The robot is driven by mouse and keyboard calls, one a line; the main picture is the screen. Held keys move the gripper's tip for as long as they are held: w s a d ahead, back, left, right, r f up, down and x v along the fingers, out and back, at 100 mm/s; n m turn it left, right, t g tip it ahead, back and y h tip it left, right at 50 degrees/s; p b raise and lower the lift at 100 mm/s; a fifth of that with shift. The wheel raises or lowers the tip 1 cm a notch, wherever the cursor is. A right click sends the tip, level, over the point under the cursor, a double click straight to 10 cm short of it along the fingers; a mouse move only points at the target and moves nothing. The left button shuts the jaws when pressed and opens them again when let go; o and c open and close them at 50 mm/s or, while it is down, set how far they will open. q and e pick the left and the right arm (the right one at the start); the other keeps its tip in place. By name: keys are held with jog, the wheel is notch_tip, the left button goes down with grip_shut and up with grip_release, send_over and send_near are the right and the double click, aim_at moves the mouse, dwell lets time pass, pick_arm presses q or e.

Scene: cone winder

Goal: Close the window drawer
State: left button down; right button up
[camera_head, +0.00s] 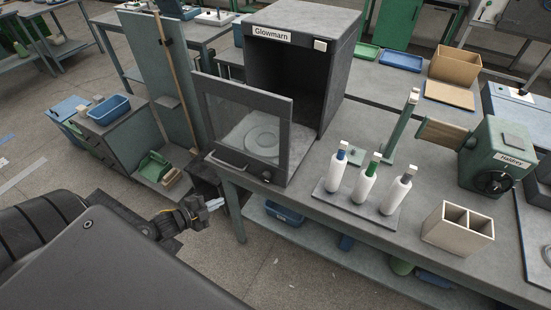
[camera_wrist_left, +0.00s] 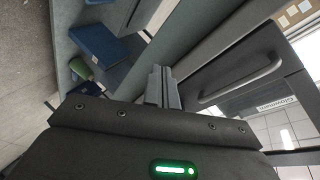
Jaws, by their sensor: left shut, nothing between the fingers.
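The window drawer (camera_head: 245,95) is a grey framed front with a clear pane on the dark Glowmarn box (camera_head: 318,20). It stands pulled out, with a gap to the box's dark opening, and a round plate shows behind the pane. Its bar handle (camera_head: 229,161) is low on the front; in the left wrist view the handle (camera_wrist_left: 242,82) lies right of the fingers. My left gripper (camera_head: 215,204) is shut and empty, in front of and below the drawer front, apart from it. The fingers also show in the left wrist view (camera_wrist_left: 162,85). My right gripper is out of view.
The workbench (camera_head: 330,225) carries a rack of several white bottles (camera_head: 366,183), a beige divided box (camera_head: 458,228) and a green Haldrey machine (camera_head: 497,150) to the right. A grey cabinet with a blue bin (camera_head: 109,110) stands at left. Floor is open before the bench.

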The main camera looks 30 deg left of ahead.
aim_at(275, 158)
pick_arm(q)
jog(key=d+r+m+h, duration=0.4)
jog(key=d+r+m, duration=0.15)
jog(key=r, duration=0.55)
jog(key=d+r+m+h, duration=0.5)
jog(key=r+m, duration=0.1)
jog(key=r, duration=0.5)
jog(key=p+x, duration=0.1)
jog(key=x, duration=0.3)
jog(key=w+a+p+x, duration=0.1)
jog(key=p+x, duration=0.1)
jog(key=x, duration=0.2)
jog(key=w+a+p+x, duration=0.1)
jog(key=p+x, duration=0.1)
jog(key=x, duration=0.2)
jog(key=shift+w+d+f, duration=0.15)
jog(key=shift+w+f, duration=0.1)
jog(key=shift+f, duration=0.1)
